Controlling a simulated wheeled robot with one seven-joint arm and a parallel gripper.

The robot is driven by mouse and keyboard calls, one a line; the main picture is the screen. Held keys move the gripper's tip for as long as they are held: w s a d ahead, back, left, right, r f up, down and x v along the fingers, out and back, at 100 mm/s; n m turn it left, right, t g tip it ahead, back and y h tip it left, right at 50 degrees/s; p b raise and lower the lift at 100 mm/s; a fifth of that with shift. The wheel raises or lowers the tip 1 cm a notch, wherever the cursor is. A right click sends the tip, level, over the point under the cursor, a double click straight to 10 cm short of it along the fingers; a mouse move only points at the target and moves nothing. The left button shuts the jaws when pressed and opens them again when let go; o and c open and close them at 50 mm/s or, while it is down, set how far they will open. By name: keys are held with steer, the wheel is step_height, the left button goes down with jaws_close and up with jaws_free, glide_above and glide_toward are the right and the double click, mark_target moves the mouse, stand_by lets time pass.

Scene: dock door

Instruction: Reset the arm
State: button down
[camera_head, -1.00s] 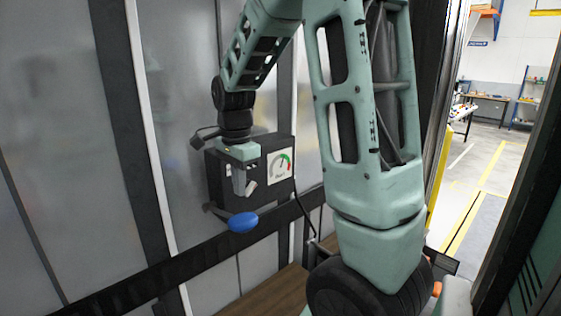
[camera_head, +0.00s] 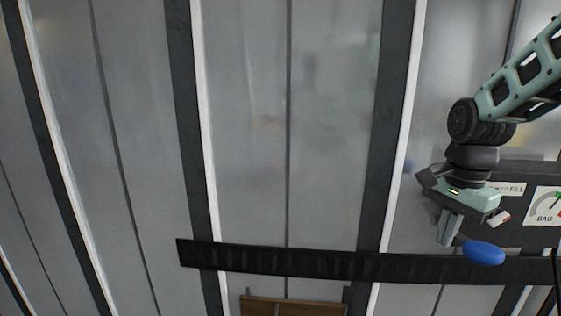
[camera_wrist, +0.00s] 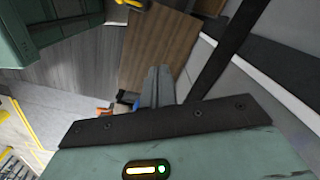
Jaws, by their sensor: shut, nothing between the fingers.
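My gripper (camera_head: 449,228) is at the right of the head view, fingers pointing down, in front of the dark gauge box (camera_head: 520,212). Its fingers are together with nothing between them. They also show together in the wrist view (camera_wrist: 158,78). A blue oval knob (camera_head: 483,252) is just below and right of the fingertips; I cannot tell whether they touch it. The box carries a white gauge dial (camera_head: 545,206) marked "BAG", cut off by the right edge, and a label ending in "FILL", partly hidden by my gripper.
Grey wall panels (camera_head: 285,120) with dark uprights fill the left and middle. A black horizontal rail (camera_head: 300,262) crosses low along the wall. A brown wooden board (camera_head: 293,307) shows at the bottom; a wooden surface (camera_wrist: 155,45) lies below the fingers in the wrist view.

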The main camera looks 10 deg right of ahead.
steer(key=s+a+f+n+b, duration=0.35)
steer(key=a+f+n, duration=0.25)
steer(key=a, duration=0.2)
steer(key=s+a+f+n+b, duration=0.35)
steer(key=a+f+n, duration=0.25)
steer(key=a, duration=0.2)
steer(key=s+a+f+n+b, duration=0.6)
steer(key=s+a+f+n, duration=0.1)
steer(key=s+n, duration=0.3)
steer(key=shift+f, duration=0.3)
steer(key=shift+a, duration=0.1)
